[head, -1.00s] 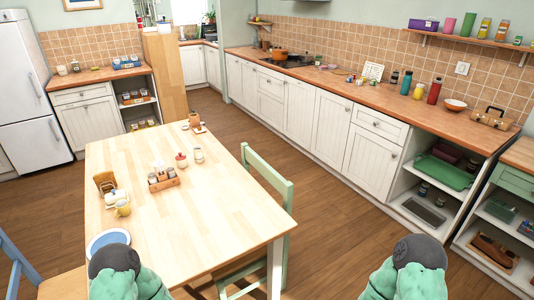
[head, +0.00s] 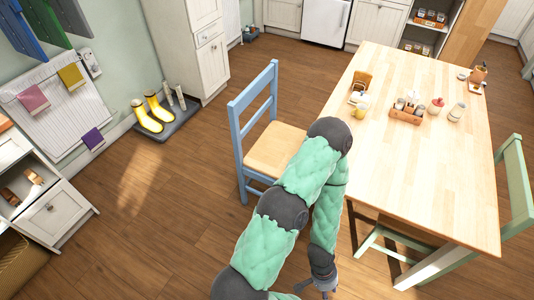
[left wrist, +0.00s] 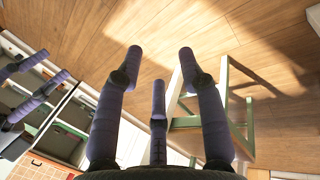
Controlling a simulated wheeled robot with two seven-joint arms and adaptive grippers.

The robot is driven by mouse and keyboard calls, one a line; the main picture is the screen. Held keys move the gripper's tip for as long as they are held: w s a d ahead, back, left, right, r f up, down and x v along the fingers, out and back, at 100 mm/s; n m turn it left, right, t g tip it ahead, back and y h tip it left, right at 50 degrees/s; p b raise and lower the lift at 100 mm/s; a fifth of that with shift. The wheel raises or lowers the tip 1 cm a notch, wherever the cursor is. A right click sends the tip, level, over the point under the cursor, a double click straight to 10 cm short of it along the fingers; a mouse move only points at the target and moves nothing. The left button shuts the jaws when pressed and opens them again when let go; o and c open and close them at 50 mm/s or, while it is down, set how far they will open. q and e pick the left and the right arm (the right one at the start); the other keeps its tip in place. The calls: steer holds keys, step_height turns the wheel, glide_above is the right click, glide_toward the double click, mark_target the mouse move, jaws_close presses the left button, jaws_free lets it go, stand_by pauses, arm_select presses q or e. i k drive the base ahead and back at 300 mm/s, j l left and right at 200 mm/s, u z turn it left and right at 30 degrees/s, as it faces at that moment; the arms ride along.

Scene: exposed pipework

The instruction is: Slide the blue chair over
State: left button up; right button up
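The blue chair (head: 262,130) stands at the left side of the wooden table in the head view, with a blue slatted back and a pale wooden seat. My left arm's green padded links cover part of its seat and front. My left gripper (head: 322,286) hangs low at the bottom edge of the head view, apart from the blue chair. In the left wrist view its fingers (left wrist: 161,53) are spread and empty. What look like my right gripper's fingers (left wrist: 55,63) show at the left of the left wrist view, spread apart and empty.
The table (head: 420,160) holds small jars and a caddy. A green chair (head: 517,190) stands at its right; green legs with a pale seat (left wrist: 187,125) show in the left wrist view. Yellow boots (head: 150,115) stand on a mat by the wall. Floor left of the blue chair is clear.

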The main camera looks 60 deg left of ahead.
mark_target(269, 156)
steer(key=u, duration=1.8)
steer(key=i+j+u, duration=0.6)
steer(key=j, duration=0.15)
steer(key=i+j+u, duration=0.35)
steer(key=i+j, duration=0.15)
steer(key=i, duration=0.3)
steer(key=i+j+u, duration=0.2)
steer(key=i, duration=0.2)
steer(key=i+z, duration=0.6)
steer(key=z, duration=0.2)
steer(key=i+j+z, duration=0.15)
steer(key=z, duration=0.25)
steer(key=i+j+z, duration=0.25)
steer(key=z, duration=0.2)
steer(key=i+j+z, duration=0.15)
steer(key=z, duration=0.25)
steer(key=i+j+z, duration=0.55)
steer(key=z, duration=0.3)
steer(key=i+j+z, duration=0.15)
steer(key=j+z, duration=0.65)
steer(key=i+j+z, duration=0.2)
steer(key=i+j, duration=0.1)
steer(key=j, duration=0.1)
